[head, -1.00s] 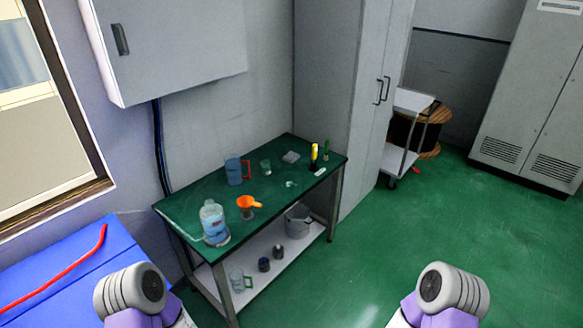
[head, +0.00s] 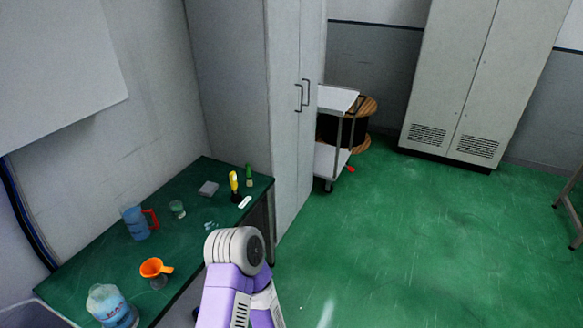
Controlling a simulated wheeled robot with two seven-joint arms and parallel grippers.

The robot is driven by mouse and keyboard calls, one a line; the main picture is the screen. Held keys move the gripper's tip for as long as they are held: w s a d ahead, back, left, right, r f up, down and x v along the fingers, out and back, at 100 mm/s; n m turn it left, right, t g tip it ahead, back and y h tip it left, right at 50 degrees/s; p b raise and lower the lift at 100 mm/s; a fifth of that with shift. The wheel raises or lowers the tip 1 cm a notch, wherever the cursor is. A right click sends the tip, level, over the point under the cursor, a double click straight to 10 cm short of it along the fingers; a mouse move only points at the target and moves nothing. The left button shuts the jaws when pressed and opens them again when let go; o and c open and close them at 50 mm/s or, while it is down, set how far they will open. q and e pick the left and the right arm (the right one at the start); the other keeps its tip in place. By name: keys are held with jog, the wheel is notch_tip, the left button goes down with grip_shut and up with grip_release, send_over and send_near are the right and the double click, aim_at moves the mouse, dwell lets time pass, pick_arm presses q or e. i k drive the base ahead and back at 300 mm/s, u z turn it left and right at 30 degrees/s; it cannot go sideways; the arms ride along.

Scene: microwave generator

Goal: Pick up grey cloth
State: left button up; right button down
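A small, flat grey thing (head: 208,188) lies near the back edge of the green tabletop, by the wall. It looks like the folded grey cloth, but it is too small to be sure. Nothing touches it. Neither of my grippers is in view; only a link of one of my arms shows at the bottom, in front of the table's right side.
The green table (head: 100,253) also bears a blue jug (head: 135,224), an orange funnel (head: 151,268), a large bottle (head: 110,306), a small beaker (head: 177,209) and a yellow-handled tool (head: 233,184). A trolley (head: 330,161) stands beyond the tall cabinet (head: 245,90). Green floor (head: 420,240) at right is clear.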

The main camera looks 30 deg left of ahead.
aim_at(209, 188)
jog(key=i, duration=1.75)
jog(key=u, duration=0.75)
